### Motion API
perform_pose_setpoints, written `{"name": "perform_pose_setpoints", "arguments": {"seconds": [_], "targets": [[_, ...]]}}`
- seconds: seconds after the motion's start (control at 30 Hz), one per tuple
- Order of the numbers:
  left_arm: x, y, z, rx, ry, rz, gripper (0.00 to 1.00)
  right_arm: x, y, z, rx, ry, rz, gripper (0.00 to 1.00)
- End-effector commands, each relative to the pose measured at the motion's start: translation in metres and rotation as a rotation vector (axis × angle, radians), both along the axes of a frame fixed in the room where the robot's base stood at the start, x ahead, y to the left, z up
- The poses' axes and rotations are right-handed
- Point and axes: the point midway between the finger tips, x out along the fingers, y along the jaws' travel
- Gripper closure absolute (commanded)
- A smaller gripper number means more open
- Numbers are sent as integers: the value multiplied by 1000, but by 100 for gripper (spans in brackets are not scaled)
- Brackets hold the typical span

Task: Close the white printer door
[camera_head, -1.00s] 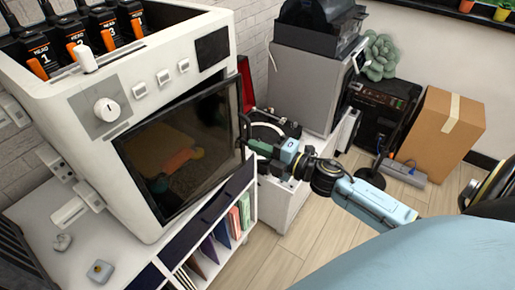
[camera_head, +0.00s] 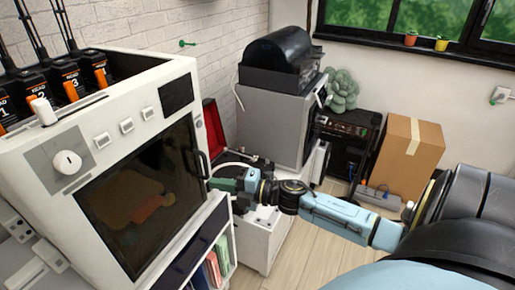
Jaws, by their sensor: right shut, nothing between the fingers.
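The white printer (camera_head: 110,92) stands at the left on a white shelf unit. Its door (camera_head: 141,197) is a dark glass panel with a black handle (camera_head: 203,164) at its right edge. The door lies flush or nearly flush with the printer's front; I cannot tell whether a small gap is left. An orange object shows dimly behind the glass. My right gripper (camera_head: 214,184) is shut and empty, with its fingertips at the door's right edge, just below the handle. I cannot tell whether they touch it. My left gripper is out of view.
Several black tool heads (camera_head: 72,86) with antenna-like rods stand in the printer's top. An open red case (camera_head: 214,130) and a grey machine with a black hood (camera_head: 281,62) are behind my right gripper. A cardboard box (camera_head: 409,157) stands farther right. Wooden floor is free in front.

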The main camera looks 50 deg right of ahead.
Motion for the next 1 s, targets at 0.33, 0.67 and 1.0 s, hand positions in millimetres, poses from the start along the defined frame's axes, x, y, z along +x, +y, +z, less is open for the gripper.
{"name": "perform_pose_setpoints", "arguments": {"seconds": [0.33,0.67,1.0], "targets": [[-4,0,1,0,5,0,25,-60,-23,-3,0,8,10,100],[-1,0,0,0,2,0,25,-91,-41,-1,0,6,11,100],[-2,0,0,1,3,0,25,-93,-44,-4,8,13,2,100]]}}
